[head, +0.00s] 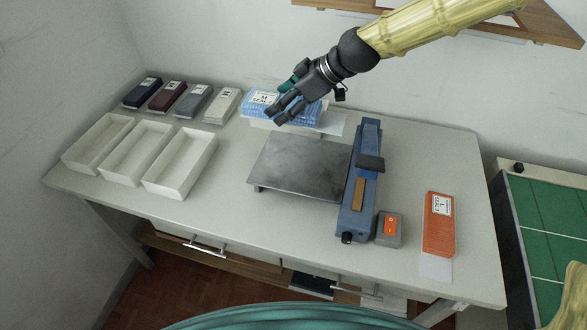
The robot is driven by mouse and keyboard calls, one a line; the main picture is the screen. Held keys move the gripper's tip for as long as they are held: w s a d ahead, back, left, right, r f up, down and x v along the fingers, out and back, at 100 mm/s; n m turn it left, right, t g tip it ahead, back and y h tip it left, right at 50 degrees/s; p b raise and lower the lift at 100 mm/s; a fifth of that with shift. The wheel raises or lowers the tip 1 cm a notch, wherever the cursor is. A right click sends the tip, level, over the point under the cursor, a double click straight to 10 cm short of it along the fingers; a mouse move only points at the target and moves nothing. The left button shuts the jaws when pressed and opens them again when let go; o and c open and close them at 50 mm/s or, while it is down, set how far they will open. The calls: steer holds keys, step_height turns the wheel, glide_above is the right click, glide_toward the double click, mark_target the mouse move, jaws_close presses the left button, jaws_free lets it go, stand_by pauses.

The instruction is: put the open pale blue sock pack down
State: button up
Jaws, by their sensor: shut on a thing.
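The pale blue sock pack (312,115) is at the back middle of the table, with a white label reading M and SEAL on its left part. My gripper (274,113) reaches in from the upper right and is shut on the pack, its dark fingers covering the pack's middle. A white strip shows along the pack's front edge and a pale piece sticks out at its right. I cannot tell whether the pack touches the table or is held just above it.
Several dark-to-beige packs (182,97) line the back left, behind white trays (178,165). A blue sealing machine (362,185) with a grey plate (300,165) fills the middle. An orange pack (438,235) lies at right.

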steer(key=shift+w+f+b, duration=0.15)
steer(key=shift+f+b, duration=1.45)
steer(key=shift+f, duration=6.45)
steer(key=shift+a, duration=0.1)
steer(key=shift+f, duration=0.15)
steer(key=o, duration=1.2)
steer(key=shift+r, duration=0.25)
steer(key=b+v, duration=0.1)
steer(key=v, duration=1.1)
